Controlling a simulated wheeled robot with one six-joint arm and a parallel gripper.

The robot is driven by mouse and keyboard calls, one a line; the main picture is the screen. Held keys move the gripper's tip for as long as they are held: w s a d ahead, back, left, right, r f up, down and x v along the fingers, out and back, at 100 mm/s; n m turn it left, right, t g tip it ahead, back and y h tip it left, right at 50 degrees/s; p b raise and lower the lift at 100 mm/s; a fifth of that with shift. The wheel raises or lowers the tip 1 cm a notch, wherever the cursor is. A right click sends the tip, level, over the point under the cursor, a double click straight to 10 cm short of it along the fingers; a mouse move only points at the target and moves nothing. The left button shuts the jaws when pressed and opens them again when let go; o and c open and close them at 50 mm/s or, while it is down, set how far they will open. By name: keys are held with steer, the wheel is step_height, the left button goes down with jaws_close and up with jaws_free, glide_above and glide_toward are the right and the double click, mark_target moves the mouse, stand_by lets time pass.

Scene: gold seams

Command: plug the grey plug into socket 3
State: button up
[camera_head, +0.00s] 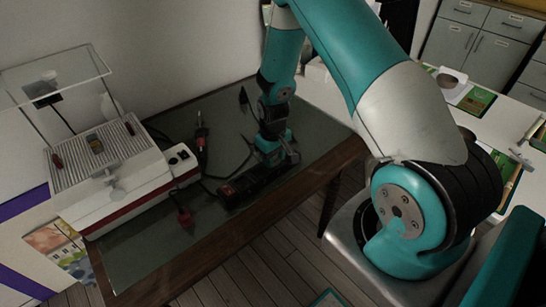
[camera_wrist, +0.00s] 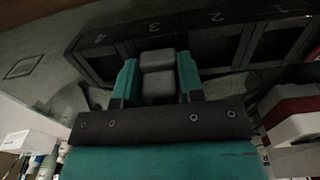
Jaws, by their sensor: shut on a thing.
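The grey plug (camera_wrist: 157,82) sits between the two teal fingers of my gripper (camera_wrist: 158,72) in the wrist view, and the gripper is shut on it. The black power strip (camera_wrist: 190,33) lies beyond it, with sockets marked 4, 3, 2 and 1 from left to right. The plug lines up with the mark 3 and covers that socket; I cannot tell how deep it sits. In the head view my gripper (camera_head: 279,156) points down at the strip (camera_head: 246,187), and the plug is hidden there.
A red plug (camera_head: 185,217) lies left of the strip, and a black plug (camera_head: 243,97) lies toward the wall. A handled tool (camera_head: 201,134) stands beside the white, red-striped machine (camera_head: 119,168). The dark table top (camera_head: 150,255) is clear at the front.

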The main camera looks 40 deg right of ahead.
steer(key=shift+s+f+b, duration=0.1)
steer(key=shift+f+b, duration=0.3)
steer(key=shift+f, duration=0.2)
stand_by(0.3)
